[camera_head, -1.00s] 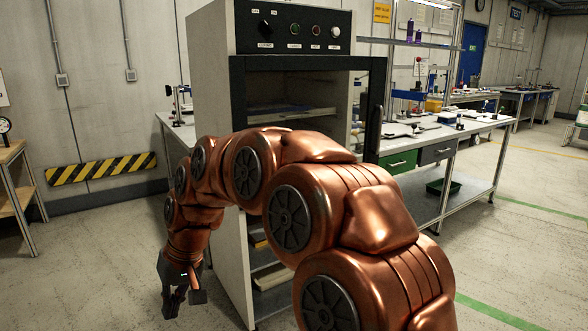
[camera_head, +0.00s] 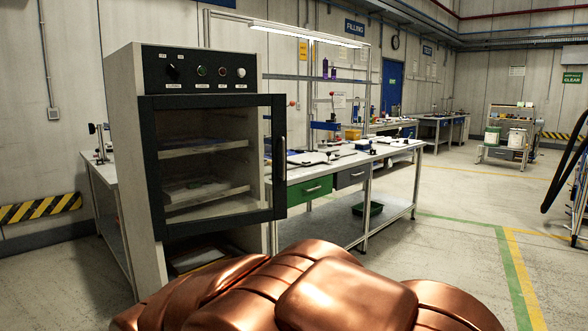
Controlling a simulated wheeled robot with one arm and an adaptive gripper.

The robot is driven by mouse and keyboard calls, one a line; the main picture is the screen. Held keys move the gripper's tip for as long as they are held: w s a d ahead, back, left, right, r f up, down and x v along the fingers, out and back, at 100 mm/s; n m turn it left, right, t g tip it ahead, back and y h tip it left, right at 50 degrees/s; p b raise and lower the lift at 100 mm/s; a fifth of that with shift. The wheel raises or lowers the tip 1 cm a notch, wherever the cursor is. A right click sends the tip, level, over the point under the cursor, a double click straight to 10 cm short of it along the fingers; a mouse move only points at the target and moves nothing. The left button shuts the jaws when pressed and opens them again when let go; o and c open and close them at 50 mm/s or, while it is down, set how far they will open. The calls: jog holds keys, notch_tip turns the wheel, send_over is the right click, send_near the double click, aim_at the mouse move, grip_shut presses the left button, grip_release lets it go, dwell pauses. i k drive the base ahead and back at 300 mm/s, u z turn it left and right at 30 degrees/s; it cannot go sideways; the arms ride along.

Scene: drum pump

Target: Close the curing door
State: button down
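The curing cabinet (camera_head: 125,150) stands at left, with a black control panel (camera_head: 205,72) at its top. Its curing door (camera_head: 215,233) has a black frame and a glass pane, with a vertical handle (camera_head: 281,158) on the right side. The door appears ajar: its handle side stands out past the cabinet's right edge, and its left side meets the cabinet front. Shelves (camera_head: 200,147) show through the glass. My copper arm fills the bottom middle, in front of the cabinet's lower right. My gripper is out of view, so its state is hidden.
A workbench (camera_head: 345,152) with green and grey drawers stands right behind the cabinet. A black-and-yellow striped barrier (camera_head: 40,208) is at the left wall. A trolley with containers (camera_head: 507,148) stands farther back. Open floor (camera_head: 455,200) lies at right.

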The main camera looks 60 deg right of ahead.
aim_at(277, 102)
jog(key=z, duration=0.35)
jog(key=i, duration=0.85)
jog(key=z, duration=0.4)
